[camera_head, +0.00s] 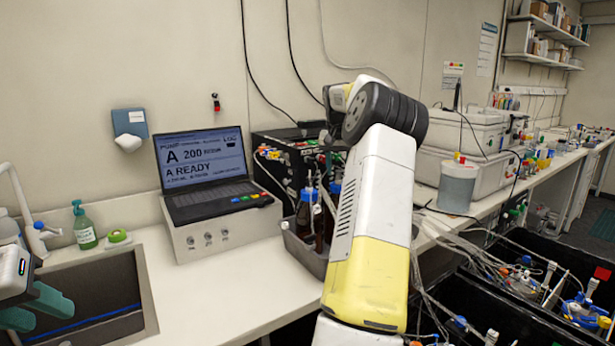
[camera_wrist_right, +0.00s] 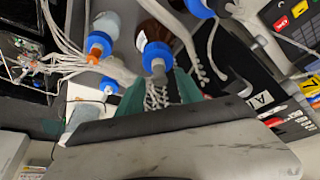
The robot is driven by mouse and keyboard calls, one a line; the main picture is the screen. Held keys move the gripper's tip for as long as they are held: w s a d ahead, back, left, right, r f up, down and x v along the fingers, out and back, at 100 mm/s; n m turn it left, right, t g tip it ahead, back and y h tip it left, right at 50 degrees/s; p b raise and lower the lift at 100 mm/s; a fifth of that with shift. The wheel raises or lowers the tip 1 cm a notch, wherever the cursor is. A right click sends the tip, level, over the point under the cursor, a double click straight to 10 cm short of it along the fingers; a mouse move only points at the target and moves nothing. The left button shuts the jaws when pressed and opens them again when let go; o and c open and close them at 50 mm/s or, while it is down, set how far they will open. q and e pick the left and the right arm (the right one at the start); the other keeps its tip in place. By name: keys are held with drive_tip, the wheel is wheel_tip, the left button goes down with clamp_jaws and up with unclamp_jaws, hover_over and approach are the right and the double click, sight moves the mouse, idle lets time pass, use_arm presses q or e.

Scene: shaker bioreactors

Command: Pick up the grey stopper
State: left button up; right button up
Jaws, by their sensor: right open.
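A small grey piece, which looks like the grey stopper (camera_wrist_right: 158,68), shows in the right wrist view at the blue cap (camera_wrist_right: 155,52) of a brown bottle (camera_wrist_right: 152,32). My right gripper (camera_wrist_right: 160,90) is open. Its green fingers lie either side of a line just below the grey piece, with braided tubing seen between them. I cannot tell whether they touch anything. In the head view my right arm hides this gripper and the stopper. My left gripper (camera_head: 34,310) is at the lower left edge of the head view, with its green fingers apart and empty, over a dark sink.
Brown bottles (camera_head: 306,220) with blue caps stand in a grey tray (camera_head: 303,252) beside my right arm. A laptop-like controller (camera_head: 205,170) stands left of them. Loose tubes crowd the right side. The counter (camera_head: 230,285) in front of the controller is clear.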

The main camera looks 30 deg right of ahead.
drive_tip(key=shift+w+d+f, duration=0.1)
drive_tip(key=shift+f, duration=0.2)
clamp_jaws()
drive_tip(key=shift+r, duration=0.15)
